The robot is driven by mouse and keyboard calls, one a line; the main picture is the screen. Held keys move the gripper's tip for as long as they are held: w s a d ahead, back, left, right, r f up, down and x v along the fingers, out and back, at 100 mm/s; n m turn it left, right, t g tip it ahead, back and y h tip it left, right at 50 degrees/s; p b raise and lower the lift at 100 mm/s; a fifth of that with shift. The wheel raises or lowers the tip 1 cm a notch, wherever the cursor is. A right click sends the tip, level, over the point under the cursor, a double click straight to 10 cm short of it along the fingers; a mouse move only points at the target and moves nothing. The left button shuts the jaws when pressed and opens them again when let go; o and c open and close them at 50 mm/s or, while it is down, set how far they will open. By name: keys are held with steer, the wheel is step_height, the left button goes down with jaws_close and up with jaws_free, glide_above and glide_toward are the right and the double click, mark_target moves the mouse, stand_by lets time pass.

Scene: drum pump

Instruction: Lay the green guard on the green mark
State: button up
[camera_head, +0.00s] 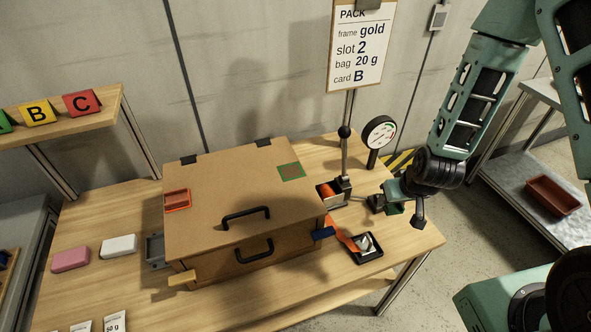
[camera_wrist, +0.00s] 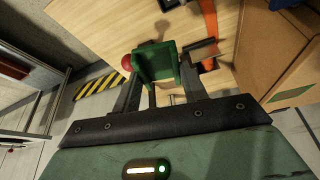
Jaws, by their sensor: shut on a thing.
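The green guard (camera_wrist: 157,60) is between the fingers of my gripper (camera_wrist: 160,72) in the wrist view, and the gripper is shut on it. In the head view, my gripper (camera_head: 390,198) holds the guard (camera_head: 394,208) near the right end of the table, partly hidden by the fingers. A red ball (camera_wrist: 126,62) shows at the guard's left side in the wrist view. The green mark (camera_head: 291,171) is a green outlined square on the cardboard-coloured box lid, near its back right corner, left of the gripper. A green outline also shows on the box in the wrist view (camera_wrist: 291,96).
The box (camera_head: 215,195) has black handles on its lid and front. The right front table corner is clear.

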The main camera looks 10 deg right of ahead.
mark_target(395, 210)
steer(key=f+b, duration=0.1)
steer(key=f, duration=0.1)
steer(key=f+b, duration=0.1)
steer(key=f, duration=0.1)
steer(key=shift+s+d+f, duration=0.1)
steer(key=shift+s+f, duration=0.1)
steer(key=shift+f, duration=0.15)
steer(key=shift+s+f, duration=0.2)
steer(key=shift+p+v, duration=0.8)
steer(key=shift+p, duration=0.35)
steer(key=shift+w+f, duration=0.15)
steer(key=shift+f, duration=0.05)
